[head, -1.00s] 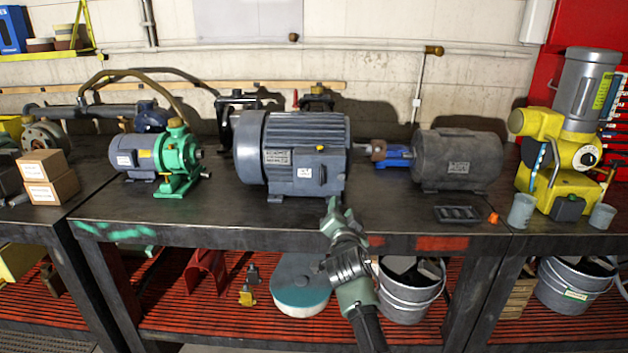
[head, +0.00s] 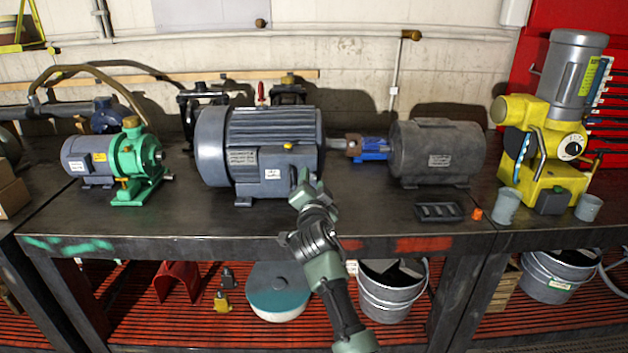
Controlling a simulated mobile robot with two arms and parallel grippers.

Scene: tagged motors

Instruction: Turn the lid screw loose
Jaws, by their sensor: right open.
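The large blue-grey motor (head: 270,125) stands in the middle of the bench with a tag on its side. A terminal box with a flat lid (head: 277,171) sits on its near side. A small yellow piece (head: 288,146) shows at the top of the box. I cannot make out the lid screw at this size. My right gripper (head: 303,182) is open, its fingertips overlapping the right part of the box in the head view. Whether they touch it I cannot tell. My left gripper is not in view.
A green pump with a motor (head: 135,165) stands to the left. A dark grey motor (head: 435,155) and a yellow machine (head: 545,140) stand to the right. A black tray (head: 440,211) and orange cap (head: 476,214) lie near the bench edge. The front strip of bench is mostly clear.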

